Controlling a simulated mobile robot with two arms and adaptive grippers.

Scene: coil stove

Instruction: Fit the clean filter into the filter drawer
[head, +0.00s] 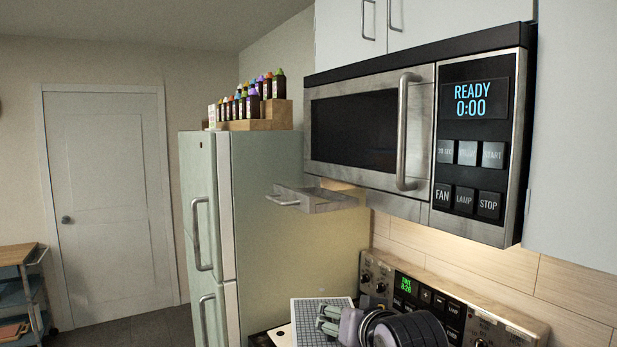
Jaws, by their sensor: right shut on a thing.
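The filter drawer (318,203) is pulled out from under the left end of the microwave, level, with its handle toward the left. Its tray looks empty from here. The clean filter (306,322), a flat pale panel with a fine grid, is at the bottom of the view, above the stove and below the drawer. My right gripper (326,319) is shut on the filter at its right side; the filter's lower part is cut off by the picture edge. My left gripper is not in view.
The microwave (352,127) hangs above the stove's control panel (440,300). The fridge (275,200) stands just left of and behind the drawer, with bottles on a wooden rack (276,113) on top. A trolley (22,290) stands far left.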

